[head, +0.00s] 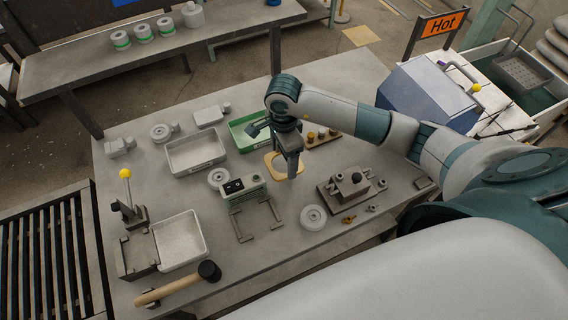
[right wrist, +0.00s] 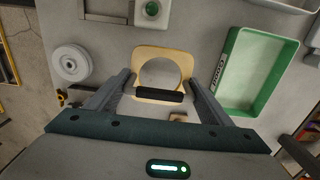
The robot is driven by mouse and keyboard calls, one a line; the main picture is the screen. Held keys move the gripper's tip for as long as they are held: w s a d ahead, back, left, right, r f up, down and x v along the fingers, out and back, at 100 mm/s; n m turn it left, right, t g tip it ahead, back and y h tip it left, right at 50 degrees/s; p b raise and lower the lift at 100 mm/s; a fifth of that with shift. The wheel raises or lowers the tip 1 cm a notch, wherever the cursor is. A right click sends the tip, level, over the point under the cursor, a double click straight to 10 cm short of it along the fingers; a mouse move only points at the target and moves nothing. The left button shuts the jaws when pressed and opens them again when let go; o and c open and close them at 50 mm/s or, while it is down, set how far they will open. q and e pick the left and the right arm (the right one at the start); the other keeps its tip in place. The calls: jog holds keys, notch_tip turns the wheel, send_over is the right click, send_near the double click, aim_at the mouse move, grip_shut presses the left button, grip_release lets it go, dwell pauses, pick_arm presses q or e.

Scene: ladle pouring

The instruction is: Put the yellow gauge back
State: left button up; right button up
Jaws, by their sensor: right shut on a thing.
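The yellow gauge (head: 270,160) is a flat, pale yellow plate with a large round hole. It is at the tips of my right gripper (head: 291,172), over the middle of the table. In the right wrist view the gauge (right wrist: 165,51) shows with a black bar across its near end, between the fingers of my right gripper (right wrist: 163,96). The gripper is shut on it. I cannot tell if the plate touches the table. My left gripper is not in view.
A green tray (head: 236,140) and a wooden block with pegs (head: 325,138) stand close behind. A pale green box (head: 244,186), dark brackets (head: 239,222), a white disc (head: 313,218) and a metal fixture (head: 350,188) stand nearer. A mallet (head: 175,288) lies front left.

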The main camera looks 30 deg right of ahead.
jog(key=shift+f+b, duration=0.9)
jog(key=shift+f, duration=1.1)
jog(key=shift+f, duration=0.1)
jog(key=o, duration=1.4)
jog(key=shift+r, duration=0.2)
